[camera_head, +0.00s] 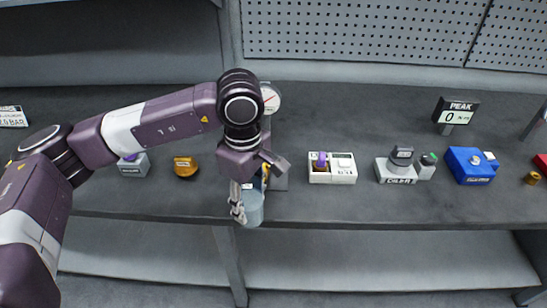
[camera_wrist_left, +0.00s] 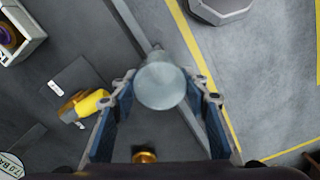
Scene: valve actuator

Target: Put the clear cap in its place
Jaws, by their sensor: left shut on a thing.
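The clear cap (camera_head: 254,209) is a pale blue, see-through cup shape. My left gripper (camera_head: 240,203) is shut on it and holds it near the front edge of the bench. In the left wrist view the cap (camera_wrist_left: 160,84) sits between the two fingertips. The valve unit with a round gauge (camera_head: 271,98) stands behind the left gripper, and my arm hides much of it. A yellow part (camera_wrist_left: 92,104) on a grey plate shows left of the fingers in the left wrist view. My right gripper is not in view.
On the bench (camera_head: 340,120) stand an orange unit (camera_head: 185,166) on the left, and a white box (camera_head: 332,168), a grey button unit (camera_head: 397,166) and a blue box (camera_head: 470,165) on the right. A PEAK display (camera_head: 456,113) stands behind. A lower shelf (camera_head: 390,262) is empty.

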